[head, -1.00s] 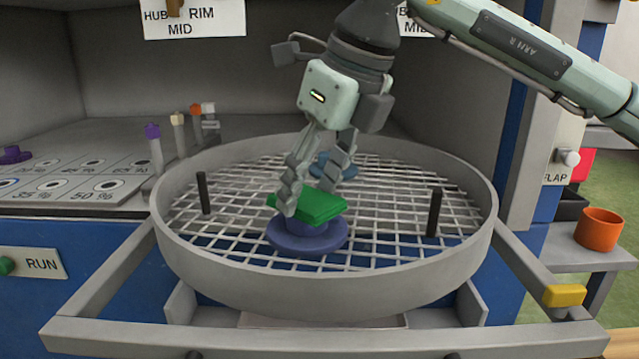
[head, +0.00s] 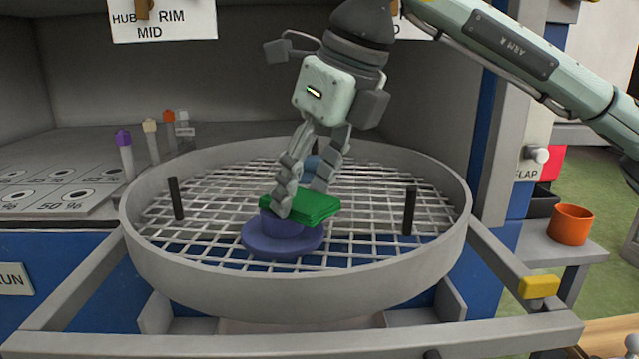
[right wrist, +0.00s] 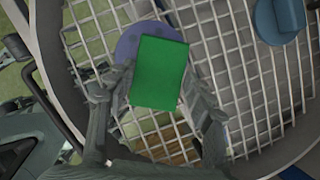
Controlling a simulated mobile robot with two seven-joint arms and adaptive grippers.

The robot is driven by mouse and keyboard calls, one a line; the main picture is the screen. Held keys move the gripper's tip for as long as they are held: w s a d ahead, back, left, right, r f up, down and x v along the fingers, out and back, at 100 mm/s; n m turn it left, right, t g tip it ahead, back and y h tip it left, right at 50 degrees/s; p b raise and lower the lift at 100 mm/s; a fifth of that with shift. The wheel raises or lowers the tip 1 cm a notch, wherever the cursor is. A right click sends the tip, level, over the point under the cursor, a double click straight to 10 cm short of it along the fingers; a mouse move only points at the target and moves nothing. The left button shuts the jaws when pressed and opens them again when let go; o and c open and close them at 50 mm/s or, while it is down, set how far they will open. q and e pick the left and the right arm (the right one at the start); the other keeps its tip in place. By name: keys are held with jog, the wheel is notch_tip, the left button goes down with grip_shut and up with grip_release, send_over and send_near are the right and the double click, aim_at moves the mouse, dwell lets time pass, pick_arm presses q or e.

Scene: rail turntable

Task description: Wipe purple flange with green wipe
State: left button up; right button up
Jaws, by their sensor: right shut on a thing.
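The purple flange (head: 270,243) lies on the mesh of the round turntable (head: 290,278), its wide disc down and its hub up. The green wipe (head: 312,207), a folded pad, lies over the top of the hub and seems to touch it. It overhangs to the right. My right gripper (head: 302,198) is shut on the wipe from above. In the right wrist view the wipe (right wrist: 160,72) sits between the fingers and covers much of the flange (right wrist: 128,42). My left gripper is out of view.
A blue part (right wrist: 283,20) stands on the mesh, behind the gripper in the head view. Two dark posts (head: 409,211) rise from the turntable. An orange cup (head: 570,225) stands on a side shelf. Several colored-top pegs (head: 124,140) stand at the left.

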jog(key=shift+w+a, duration=0.15)
jog(key=shift+a, duration=1.1)
jog(key=shift+d+f, duration=0.15)
jog(key=shift+d, duration=0.5)
jog(key=shift+s+d+b, duration=0.15)
jog(key=shift+d+b, duration=0.25)
jog(key=shift+d, duration=0.55)
jog(key=shift+s+d+b, duration=0.1)
jog(key=shift+d+b, duration=0.25)
jog(key=shift+d, duration=0.55)
jog(key=shift+w+a+p, duration=0.2)
jog(key=shift+a+p, duration=0.2)
jog(key=shift+a, duration=2.15)
notch_tip(320, 180, up, 8)
jog(key=p, duration=0.5)
